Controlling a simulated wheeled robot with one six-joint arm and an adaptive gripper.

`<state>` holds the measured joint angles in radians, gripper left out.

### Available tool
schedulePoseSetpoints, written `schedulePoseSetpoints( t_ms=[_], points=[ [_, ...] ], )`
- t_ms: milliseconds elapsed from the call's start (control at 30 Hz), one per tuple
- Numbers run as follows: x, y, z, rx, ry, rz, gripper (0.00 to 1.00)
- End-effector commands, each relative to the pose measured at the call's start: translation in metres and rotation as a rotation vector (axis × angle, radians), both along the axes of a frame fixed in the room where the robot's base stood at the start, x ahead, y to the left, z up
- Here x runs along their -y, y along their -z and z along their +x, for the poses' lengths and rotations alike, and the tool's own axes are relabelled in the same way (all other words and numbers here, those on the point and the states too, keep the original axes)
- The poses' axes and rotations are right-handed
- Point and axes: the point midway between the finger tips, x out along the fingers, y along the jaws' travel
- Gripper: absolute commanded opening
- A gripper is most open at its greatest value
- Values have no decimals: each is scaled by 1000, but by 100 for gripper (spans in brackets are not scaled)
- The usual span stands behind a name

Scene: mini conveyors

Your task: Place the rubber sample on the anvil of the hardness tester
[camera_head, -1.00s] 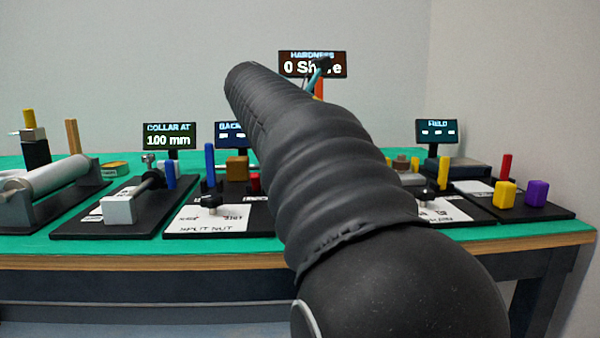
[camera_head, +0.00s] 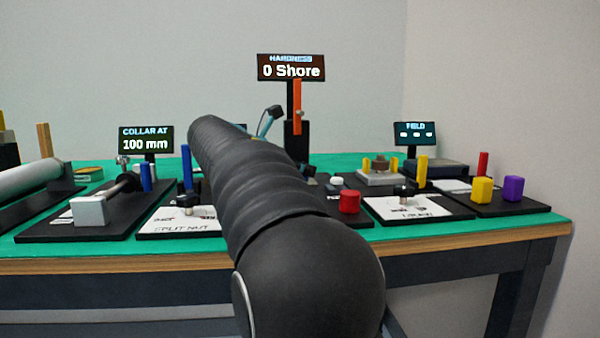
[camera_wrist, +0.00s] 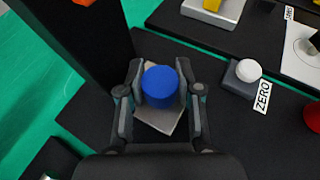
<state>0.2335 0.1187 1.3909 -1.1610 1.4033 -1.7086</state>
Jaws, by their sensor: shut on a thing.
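My gripper (camera_wrist: 160,97) is shut on the rubber sample (camera_wrist: 160,84), a short blue cylinder, in the wrist view. The sample is upright between the two fingers. A light grey plate (camera_wrist: 160,122), apparently the anvil, shows below and around it; I cannot tell whether they touch. The hardness tester's dark column (camera_wrist: 85,45) stands at the upper left of the wrist view. In the head view the tester has a dark post (camera_head: 296,142), an orange upright part (camera_head: 298,105) and a display (camera_head: 291,68) reading "0 Shore". There my arm hides the gripper, sample and anvil.
A white ZERO button (camera_wrist: 248,70) is to the right of my gripper. A black knob (camera_head: 404,193) is on the station to the right. The split nut station (camera_head: 175,222) is left of my arm.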

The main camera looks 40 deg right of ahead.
Motion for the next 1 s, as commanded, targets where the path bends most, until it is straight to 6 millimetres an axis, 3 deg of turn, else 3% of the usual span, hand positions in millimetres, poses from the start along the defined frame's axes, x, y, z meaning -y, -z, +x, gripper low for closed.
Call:
schedulePoseSetpoints(
  t_ms=[300,333,400,800,1000],
  points=[
    [0,2,0,0,1,0,5],
    [0,2,0,0,0,0,42],
    [0,2,0,0,0,0,59],
    [-1,-3,0,1,-1,0,59],
    [-29,-15,1,2,-3,0,59]
  ],
)
